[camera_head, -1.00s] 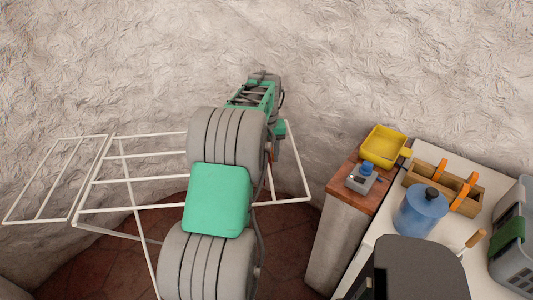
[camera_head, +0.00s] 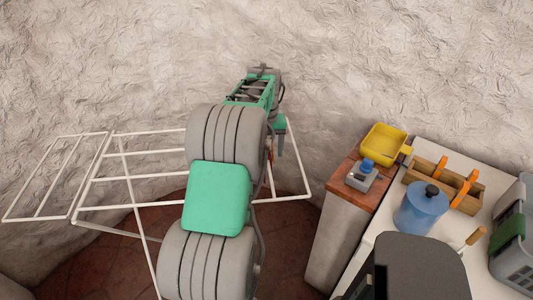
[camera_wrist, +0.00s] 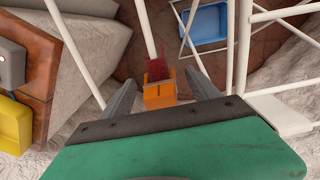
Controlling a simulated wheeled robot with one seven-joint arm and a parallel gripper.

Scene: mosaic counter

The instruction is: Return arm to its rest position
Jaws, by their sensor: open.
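My arm, in grey and green links, reaches up the middle of the head view toward the rough wall. My gripper (camera_head: 280,147) hangs at its far end, in front of the white wire rack, and is partly hidden by the arm. In the wrist view my gripper (camera_wrist: 160,82) is open, with its two grey fingers apart. An orange piece with a dark red part (camera_wrist: 159,94) shows between the fingers; I cannot tell whether it touches them.
A white wire drying rack (camera_head: 128,178) surrounds the arm. At right, a wooden-topped stand (camera_head: 345,192) holds a yellow bin (camera_head: 383,146) and a small blue-topped device (camera_head: 362,178). A counter (camera_head: 408,250) bears a blue canister (camera_head: 420,212). A blue tray (camera_wrist: 206,23) lies below.

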